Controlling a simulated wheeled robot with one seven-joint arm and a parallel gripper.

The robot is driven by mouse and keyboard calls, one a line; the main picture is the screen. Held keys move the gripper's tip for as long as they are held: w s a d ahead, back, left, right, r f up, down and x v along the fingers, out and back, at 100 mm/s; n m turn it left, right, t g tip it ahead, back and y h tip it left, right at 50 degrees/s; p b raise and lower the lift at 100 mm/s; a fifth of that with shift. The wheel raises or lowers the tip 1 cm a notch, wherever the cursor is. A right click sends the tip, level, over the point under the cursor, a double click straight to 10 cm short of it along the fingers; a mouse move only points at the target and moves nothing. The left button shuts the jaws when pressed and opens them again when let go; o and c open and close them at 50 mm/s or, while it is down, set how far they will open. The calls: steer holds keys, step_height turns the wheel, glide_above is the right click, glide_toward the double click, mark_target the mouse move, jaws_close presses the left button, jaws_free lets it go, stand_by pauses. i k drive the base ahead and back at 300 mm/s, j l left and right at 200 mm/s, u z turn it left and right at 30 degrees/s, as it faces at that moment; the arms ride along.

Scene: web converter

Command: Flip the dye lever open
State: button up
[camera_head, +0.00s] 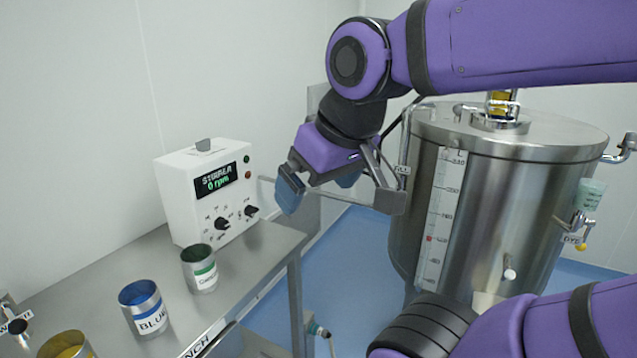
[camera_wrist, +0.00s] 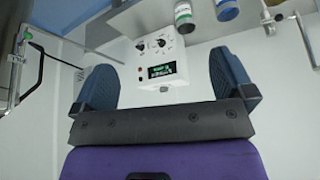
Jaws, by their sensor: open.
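A small valve with a lever (camera_head: 578,221) and a yellow knob sits on the right side of the steel tank (camera_head: 475,200), beside a tag that reads DYE (camera_head: 571,239). A pale green cup (camera_head: 591,194) is just above it. The exact lever position is too small to tell. My gripper (camera_head: 320,188) is open and empty, left of the tank and in front of the control box, well apart from the dye valve. Its two blue fingers also show spread apart in the wrist view (camera_wrist: 161,80), with nothing between them but the box behind. The dye valve is not seen there.
A white stirrer control box (camera_head: 205,195) reading 0 rpm stands on the steel bench (camera_head: 255,270) at left. A green-labelled can (camera_head: 199,270), a blue can (camera_head: 143,308) and a yellow can (camera_head: 66,346) stand there too. Blue floor (camera_head: 355,250) lies between bench and tank.

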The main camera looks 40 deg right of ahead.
mark_target(591, 223)
steer(key=k+j, duration=0.2)
steer(key=k, duration=0.25)
steer(key=k+z, duration=0.1)
steer(key=z, duration=0.3)
steer(key=k+j+z, duration=0.1)
steer(key=z, duration=0.25)
steer(key=k+z, duration=0.1)
steer(key=z, duration=1.55)
steer(key=i, duration=1.05)
